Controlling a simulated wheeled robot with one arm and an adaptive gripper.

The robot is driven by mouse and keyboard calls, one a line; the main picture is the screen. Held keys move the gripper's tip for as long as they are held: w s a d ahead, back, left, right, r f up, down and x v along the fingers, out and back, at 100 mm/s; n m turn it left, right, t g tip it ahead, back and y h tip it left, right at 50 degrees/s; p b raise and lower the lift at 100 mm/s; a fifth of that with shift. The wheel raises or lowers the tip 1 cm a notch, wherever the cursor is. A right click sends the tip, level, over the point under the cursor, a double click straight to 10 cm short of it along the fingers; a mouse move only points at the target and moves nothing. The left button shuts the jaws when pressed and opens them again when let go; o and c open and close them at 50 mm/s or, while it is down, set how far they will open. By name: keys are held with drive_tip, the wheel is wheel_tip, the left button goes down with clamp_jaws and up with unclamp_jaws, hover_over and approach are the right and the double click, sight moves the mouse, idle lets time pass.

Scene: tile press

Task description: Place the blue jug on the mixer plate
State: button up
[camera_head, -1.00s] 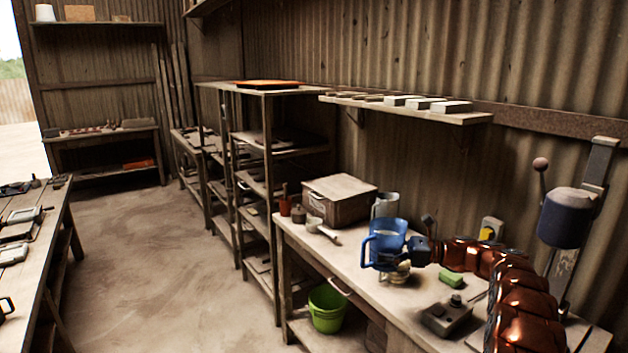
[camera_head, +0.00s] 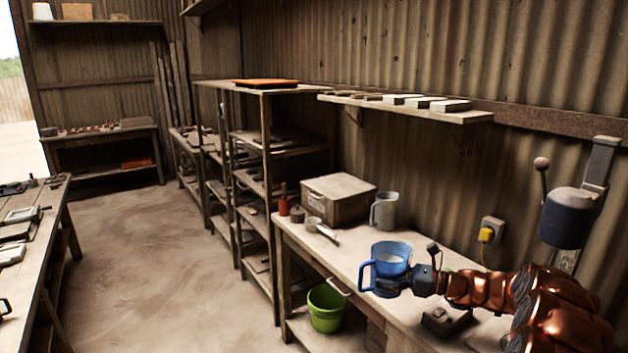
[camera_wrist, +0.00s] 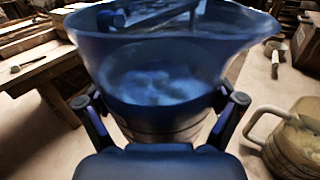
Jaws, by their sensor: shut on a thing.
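The blue jug (camera_head: 390,252) has a handle on its left and pale contents; it stands about upright over the right workbench. My gripper (camera_head: 411,281) is shut on the jug from the right side. In the wrist view the jug (camera_wrist: 160,62) fills the upper middle, with a finger on either side. A round brownish thing (camera_wrist: 165,127) shows just below the jug there; I cannot tell whether it is the mixer plate or whether the jug touches it. In the head view, the jug and my arm hide what is beneath.
A grey jug (camera_head: 384,210) stands behind, near a lidded box (camera_head: 339,197). A ladle (camera_head: 324,231) lies at the bench's far end. A grey control box (camera_head: 443,320) is in front of my arm. A green bucket (camera_head: 326,310) is on the lower shelf.

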drive_tip(key=s+f+m+t+h, duration=0.2)
drive_tip(key=s+f+m+t, duration=0.1)
drive_tip(key=s+f, duration=0.3)
drive_tip(key=shift+s+t, duration=0.6)
drive_tip(key=shift+s, duration=0.65)
drive_tip(key=shift+f+b, duration=1.05)
